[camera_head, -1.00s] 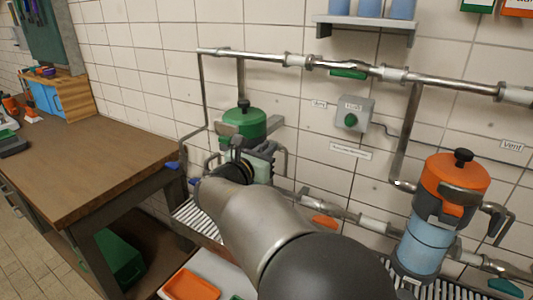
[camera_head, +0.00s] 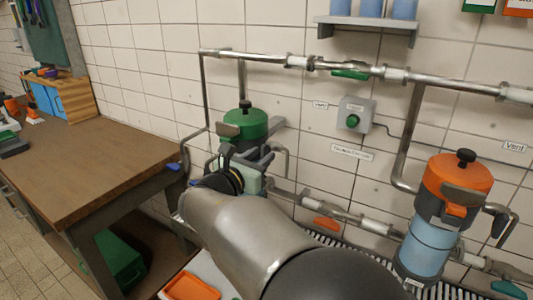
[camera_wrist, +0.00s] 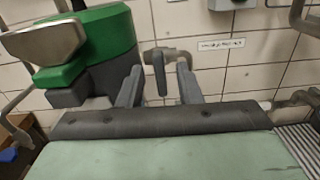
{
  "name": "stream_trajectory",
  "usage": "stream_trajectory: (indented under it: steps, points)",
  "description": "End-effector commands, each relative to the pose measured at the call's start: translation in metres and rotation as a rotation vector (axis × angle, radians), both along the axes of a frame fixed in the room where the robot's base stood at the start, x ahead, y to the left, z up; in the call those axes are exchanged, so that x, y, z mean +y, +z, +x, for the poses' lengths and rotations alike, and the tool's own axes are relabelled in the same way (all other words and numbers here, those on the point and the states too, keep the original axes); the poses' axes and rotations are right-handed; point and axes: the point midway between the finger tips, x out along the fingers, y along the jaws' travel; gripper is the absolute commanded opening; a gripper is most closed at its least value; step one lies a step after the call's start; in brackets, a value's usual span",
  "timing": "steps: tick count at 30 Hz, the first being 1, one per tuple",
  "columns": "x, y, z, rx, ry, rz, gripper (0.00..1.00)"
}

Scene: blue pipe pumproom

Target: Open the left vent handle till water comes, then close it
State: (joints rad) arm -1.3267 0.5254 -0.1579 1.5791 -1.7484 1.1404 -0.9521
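The left filter unit has a green lid (camera_head: 245,124) with a black knob and stands against the tiled wall. In the wrist view its green body (camera_wrist: 105,45) and a grey clamp lever fill the upper left. A bent metal vent pipe (camera_wrist: 176,55) comes out on its right, with the dark vent handle (camera_wrist: 159,72) hanging down from it. My gripper (camera_wrist: 159,86) is open, its two grey fingers on either side of the handle, with visible gaps. In the head view my arm hides the handle and most of the gripper. I see no water.
The right filter unit has an orange lid (camera_head: 460,172) and its own vent pipe. A grey box with a green button (camera_head: 353,120) is on the wall between the units. A wooden workbench (camera_head: 85,165) stands left; an orange tray (camera_head: 190,287) is below.

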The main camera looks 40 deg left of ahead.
Motion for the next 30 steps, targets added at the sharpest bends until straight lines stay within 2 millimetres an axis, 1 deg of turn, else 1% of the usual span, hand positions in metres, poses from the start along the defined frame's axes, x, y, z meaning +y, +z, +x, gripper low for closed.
stream_trajectory:
  steps: [1, 9, 12, 15, 18, 21, 30]
  points:
    - [0.0, -0.001, -0.014, 0.001, 0.004, 0.001, 0.32]
    - [-0.006, -0.001, -0.08, 0.0, 0.004, 0.002, 0.32]
    - [-0.007, -0.001, -0.1, 0.0, 0.003, 0.002, 0.32]
    - [-0.008, 0.0, -0.116, 0.0, 0.002, 0.002, 0.32]
    - [-0.01, 0.0, -0.126, 0.0, 0.001, 0.0, 0.32]
    - [-0.01, 0.0, -0.132, -0.001, 0.001, 0.0, 0.32]
    - [-0.01, 0.0, -0.134, 0.0, 0.0, 0.001, 0.32]
